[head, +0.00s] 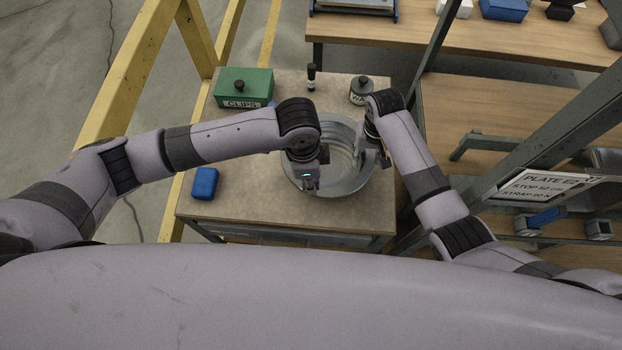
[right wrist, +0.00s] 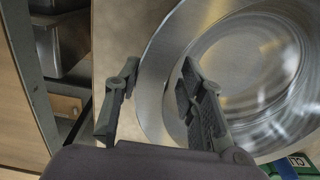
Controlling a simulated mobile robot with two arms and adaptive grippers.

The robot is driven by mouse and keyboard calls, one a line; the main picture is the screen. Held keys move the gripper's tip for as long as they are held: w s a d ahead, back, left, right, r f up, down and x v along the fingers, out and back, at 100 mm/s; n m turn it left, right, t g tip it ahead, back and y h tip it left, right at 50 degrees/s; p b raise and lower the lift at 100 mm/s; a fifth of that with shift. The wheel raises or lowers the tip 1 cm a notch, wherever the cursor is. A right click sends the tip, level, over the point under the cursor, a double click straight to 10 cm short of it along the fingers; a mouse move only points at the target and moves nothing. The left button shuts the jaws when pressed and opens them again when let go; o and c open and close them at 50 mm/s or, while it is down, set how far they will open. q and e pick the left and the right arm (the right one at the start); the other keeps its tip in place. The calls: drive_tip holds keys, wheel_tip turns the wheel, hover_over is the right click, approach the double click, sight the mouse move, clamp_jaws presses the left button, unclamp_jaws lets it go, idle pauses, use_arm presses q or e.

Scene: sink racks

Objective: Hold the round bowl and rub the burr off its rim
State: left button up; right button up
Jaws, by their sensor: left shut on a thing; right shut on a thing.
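The round bowl (head: 348,186) is shiny metal and sits on the small table; it fills the right side of the right wrist view (right wrist: 160,75). My right gripper (head: 374,155) is at its right side. In the right wrist view its fingers (right wrist: 157,95) straddle the bowl's rim, one outside and one over the inside, shut on it. My left gripper (head: 310,184) points down over the bowl's left front part. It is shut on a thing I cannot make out. I cannot tell whether it touches the rim. No burr can be made out.
A green CLIPS box (head: 243,88) stands at the back left. A blue block (head: 205,183) lies at the front left. A dark bottle (head: 311,77) and a labelled grey jar (head: 360,90) stand behind the bowl. A metal rack post (head: 540,137) rises at the right.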

use_arm(q)
drive_tip(key=shift+r, duration=1.65)
use_arm(e)
drive_tip(key=shift+s+d+f, duration=0.1)
drive_tip(key=shift+d, duration=0.05)
use_arm(q)
drive_tip(key=shift+w, duration=0.1)
use_arm(e)
drive_tip(key=o, duration=1)
drive_tip(key=shift+o, duration=0.8)
drive_tip(key=shift+r, duration=0.2)
wheel_tip(320, 180, up, 12)
drive_tip(key=shift+f, duration=0.15)
